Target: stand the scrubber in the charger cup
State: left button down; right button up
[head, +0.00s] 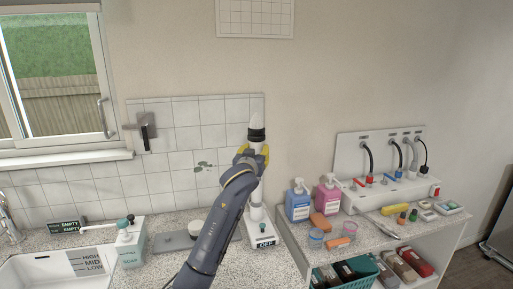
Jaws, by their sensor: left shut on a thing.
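My left gripper (254,152) is shut on the scrubber, its yellow fingers around it just below the black collar. The scrubber (257,108) is upright, with a pale pointed top above the black collar. Its middle is hidden behind my gripper and arm. A white shaft shows below the gripper and runs down to the white charger (260,241) on the counter. The charger has a dark "OFF" label at its front. I cannot tell whether the scrubber's lower end is in the cup, above it or behind it. My right gripper is not in view.
At right, a shelf top (372,233) holds a blue bottle (298,204), a pink bottle (328,197), sponges and cups.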

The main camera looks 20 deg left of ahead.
pick_arm(q)
jog(key=shift+f, duration=2.65)
dwell(2.0)
jog(key=shift+f, duration=0.3)
